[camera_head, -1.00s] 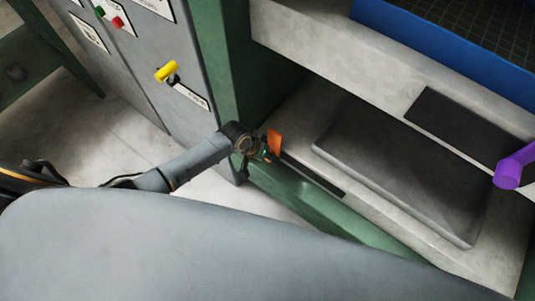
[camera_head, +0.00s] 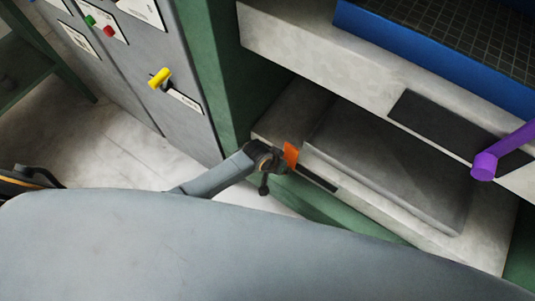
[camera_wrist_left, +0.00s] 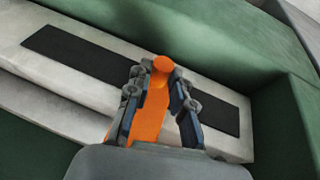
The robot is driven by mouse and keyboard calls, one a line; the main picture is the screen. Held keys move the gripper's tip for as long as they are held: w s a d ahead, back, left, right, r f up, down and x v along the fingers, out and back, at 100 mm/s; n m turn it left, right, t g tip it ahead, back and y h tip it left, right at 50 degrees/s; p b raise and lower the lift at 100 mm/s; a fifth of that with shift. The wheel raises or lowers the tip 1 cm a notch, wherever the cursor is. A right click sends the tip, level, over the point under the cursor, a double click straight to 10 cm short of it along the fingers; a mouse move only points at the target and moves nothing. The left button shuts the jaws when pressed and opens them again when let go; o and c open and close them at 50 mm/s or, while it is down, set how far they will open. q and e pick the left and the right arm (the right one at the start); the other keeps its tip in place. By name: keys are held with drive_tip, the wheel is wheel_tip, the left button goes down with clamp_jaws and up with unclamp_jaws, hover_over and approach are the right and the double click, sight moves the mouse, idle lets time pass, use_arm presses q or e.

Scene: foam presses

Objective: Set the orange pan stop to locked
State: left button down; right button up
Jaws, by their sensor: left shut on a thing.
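The orange pan stop (camera_head: 291,154) is at the front left of the press's lower bed, at the left end of a dark slot strip (camera_head: 316,179). My left gripper (camera_head: 277,160) is at it in the head view. In the left wrist view the orange pan stop (camera_wrist_left: 152,110) lies between the two fingers of my left gripper (camera_wrist_left: 160,95), which is shut on it. The dark strip (camera_wrist_left: 75,55) runs to both sides of the stop there. Labels for the stop's positions are not readable. My right gripper is not in view.
A grey pan or plate (camera_head: 390,165) lies on the bed behind the stop. A purple handle (camera_head: 485,165) is at the right. A grey cabinet with a yellow handle (camera_head: 160,78) stands at the left. A green post (camera_head: 215,75) is beside the stop.

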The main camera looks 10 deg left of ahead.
use_arm(q)
drive_tip(key=s+d, duration=0.1)
drive_tip(key=d, duration=0.2)
drive_tip(key=s+d, duration=0.1)
drive_tip(key=d, duration=0.3)
drive_tip(key=s+d+p, duration=0.1)
drive_tip(key=s+d, duration=0.1)
drive_tip(key=d, duration=0.2)
drive_tip(key=shift+s, duration=0.1)
drive_tip(key=c, duration=1.2)
unclamp_jaws()
drive_tip(key=shift+d, duration=0.15)
drive_tip(key=shift+o, duration=0.2)
drive_tip(key=shift+a+r, duration=0.25)
drive_tip(key=shift+r, duration=0.1)
drive_tip(key=v, duration=1.1)
drive_tip(key=shift+s+r, duration=0.1)
